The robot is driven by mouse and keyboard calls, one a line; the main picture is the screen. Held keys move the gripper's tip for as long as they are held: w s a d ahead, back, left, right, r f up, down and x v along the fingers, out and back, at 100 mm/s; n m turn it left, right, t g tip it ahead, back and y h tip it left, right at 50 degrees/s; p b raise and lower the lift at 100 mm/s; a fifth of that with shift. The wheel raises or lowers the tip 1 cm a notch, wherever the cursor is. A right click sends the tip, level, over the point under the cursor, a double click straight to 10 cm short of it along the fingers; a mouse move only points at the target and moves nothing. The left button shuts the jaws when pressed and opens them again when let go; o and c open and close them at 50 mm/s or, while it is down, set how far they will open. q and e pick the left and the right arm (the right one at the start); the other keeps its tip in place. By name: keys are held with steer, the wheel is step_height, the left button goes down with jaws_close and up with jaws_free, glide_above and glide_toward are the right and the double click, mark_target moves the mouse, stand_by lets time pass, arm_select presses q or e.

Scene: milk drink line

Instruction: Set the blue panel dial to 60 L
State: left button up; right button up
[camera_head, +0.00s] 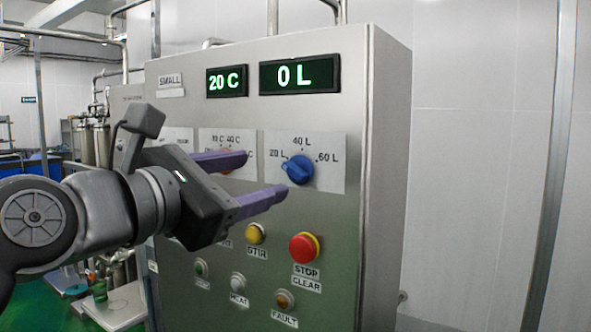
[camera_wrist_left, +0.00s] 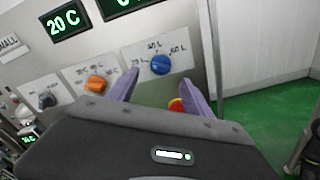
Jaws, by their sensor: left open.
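The blue panel dial (camera_head: 298,170) sits on a pale label plate marked 20 L, 40 L and 60 L. Its pointer end appears to face left, toward 20 L. It also shows in the left wrist view (camera_wrist_left: 160,65), ahead of the fingers. The litre display (camera_head: 299,75) reads 0 L. My left gripper (camera_head: 268,176) is open and empty, with its two purple fingers pointing at the panel near the dial, apart from it as far as I can see. In the left wrist view the fingers (camera_wrist_left: 162,88) lie either side below the dial. My right gripper is not in view.
An orange dial (camera_wrist_left: 96,84) and a dark dial (camera_wrist_left: 47,100) are left of the blue one. The red stop button (camera_head: 304,248) and yellow button (camera_head: 256,233) sit below. A temperature display (camera_head: 227,81) reads 20 C. Free floor lies right of the cabinet.

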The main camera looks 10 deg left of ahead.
mark_target(293, 169)
arm_select(q)
steer(key=p+x, duration=0.3)
steer(key=x, duration=0.5)
steer(key=shift+w+d, duration=0.15)
steer(key=shift+c, duration=0.6)
jaws_close()
